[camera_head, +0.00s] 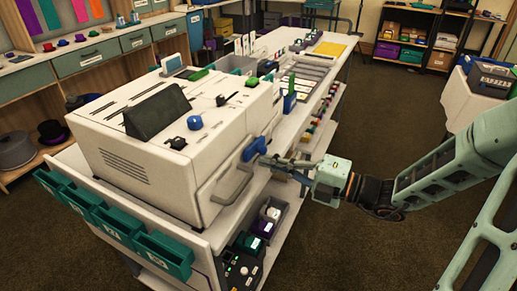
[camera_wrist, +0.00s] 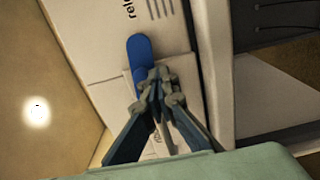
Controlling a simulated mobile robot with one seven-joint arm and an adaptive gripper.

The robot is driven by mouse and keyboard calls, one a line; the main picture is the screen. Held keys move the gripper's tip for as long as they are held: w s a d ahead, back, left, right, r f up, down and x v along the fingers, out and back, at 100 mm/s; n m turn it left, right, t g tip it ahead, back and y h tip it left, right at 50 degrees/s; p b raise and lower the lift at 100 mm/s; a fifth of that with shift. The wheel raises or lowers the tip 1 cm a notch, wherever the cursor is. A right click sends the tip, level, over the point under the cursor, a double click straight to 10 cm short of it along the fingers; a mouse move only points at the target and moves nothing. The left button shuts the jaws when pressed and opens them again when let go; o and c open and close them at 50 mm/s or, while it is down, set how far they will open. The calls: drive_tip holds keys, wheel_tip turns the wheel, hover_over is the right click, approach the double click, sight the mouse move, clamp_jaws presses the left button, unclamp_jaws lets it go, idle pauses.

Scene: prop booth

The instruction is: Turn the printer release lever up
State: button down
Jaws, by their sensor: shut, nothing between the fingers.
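The printer (camera_head: 165,145) is a large cream box on the white bench. A blue release lever (camera_head: 254,149) is on its right side, above a grey handle (camera_head: 231,184). In the wrist view the blue lever (camera_wrist: 140,55) lies along the printer's panel (camera_wrist: 172,30), with part of the lettering "rel" beside it. My gripper (camera_head: 268,160) is beside the lever at the printer's side. In the wrist view its fingers (camera_wrist: 155,80) are closed together at the near end of the lever and hide that end. I cannot tell whether they touch it.
Teal bins (camera_head: 118,222) hang on the bench's left edge. A shelf below the printer holds purple and grey bins (camera_head: 268,217) and a dark control box (camera_head: 243,268). Trays (camera_head: 305,78) lie on the bench behind. The brown floor (camera_head: 340,255) to the right is clear.

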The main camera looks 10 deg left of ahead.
drive_tip(key=shift+s+r+p, duration=0.15)
drive_tip(key=shift+r+p, duration=0.35)
drive_tip(key=shift+p, duration=0.35)
drive_tip(key=shift+r+p, duration=1.1)
drive_tip(key=shift+p, duration=1)
drive_tip(key=shift+w+d+r+p, duration=0.1)
drive_tip(key=shift+w+r+p, duration=0.35)
drive_tip(key=shift+p, duration=0.55)
drive_tip(key=shift+w+d+r+p, duration=0.15)
drive_tip(key=shift+r+p, duration=0.35)
drive_tip(key=shift+p, duration=0.5)
drive_tip(key=p, duration=0.4)
approach(255, 147)
drive_tip(key=shift+d+r, duration=0.7)
drive_tip(key=shift+r, duration=0.25)
drive_tip(key=shift+w, duration=0.45)
